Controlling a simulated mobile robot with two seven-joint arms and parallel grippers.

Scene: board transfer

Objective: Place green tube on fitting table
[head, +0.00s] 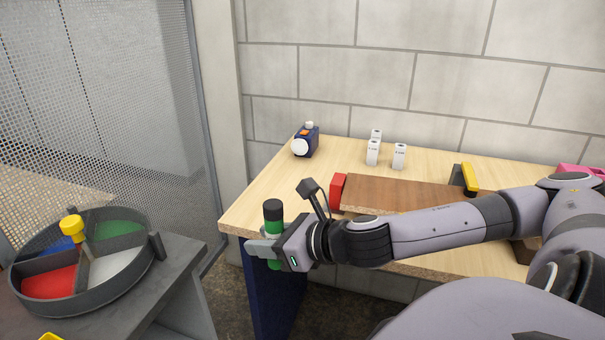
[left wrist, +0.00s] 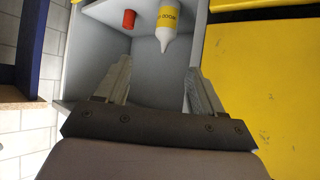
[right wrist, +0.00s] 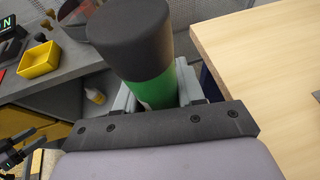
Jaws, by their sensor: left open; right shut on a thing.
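The green tube (head: 273,222) has a black cap and stands upright in my right gripper (head: 266,250), which is shut on it. In the right wrist view the tube (right wrist: 155,88) fills the space between the fingers of my right gripper (right wrist: 155,100). The tube is held just beyond the left front corner of the wooden-topped table (head: 262,195), apart from its top. This table top (right wrist: 270,70) also shows in the right wrist view. My left gripper (left wrist: 155,85) is open and empty, pointing at a grey bin; it is not visible in the head view.
On the table stand a blue device (head: 308,142), several white bottles (head: 399,156), and a brown board (head: 400,194) by a red block (head: 338,192). A round divided tray (head: 140,262) sits on a grey table at left. A white bottle (left wrist: 170,22) and red cylinder (left wrist: 129,19) lie in the bin.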

